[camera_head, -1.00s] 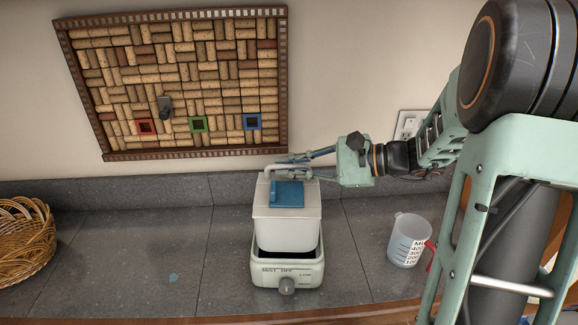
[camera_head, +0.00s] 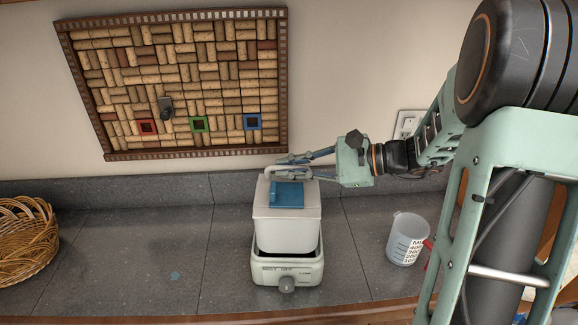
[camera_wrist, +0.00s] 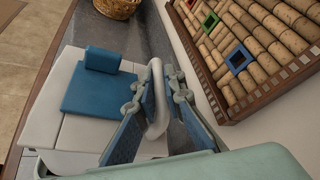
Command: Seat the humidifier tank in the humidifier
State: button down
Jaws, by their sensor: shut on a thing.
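The humidifier tank (camera_head: 287,229) is a white box with a blue lid flap (camera_head: 288,196) and a pale handle at its back. It stands upright over the humidifier base (camera_head: 287,270), a pale housing with a round knob in front. The tank's lower edge is inside the base's rim, with a dark gap showing along the front and right. I cannot tell whether its bottom rests on the base. The wrist view shows the fingers around the handle, beside the blue flap (camera_wrist: 97,80).
A measuring cup (camera_head: 408,240) stands on the grey counter (camera_head: 150,250) at the right. A wicker basket (camera_head: 25,240) is at the left. A cork board (camera_head: 185,85) hangs on the wall behind, and an outlet (camera_head: 407,125) is at the right.

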jog(key=shift+w+r+m+p, duration=0.15)
jog(key=shift+m+p, duration=0.15)
jog(key=shift+p, duration=0.4)
dwell(0.9)
jog(key=shift+f+b, duration=0.8)
jog(key=shift+f, duration=0.1)
jog(key=c, duration=1.9)
grip_release()
jog(key=shift+c, duration=0.2)
jog(key=shift+f, duration=0.15)
jog(key=v, duration=1.2)
jog(key=shift+r, duration=0.35)
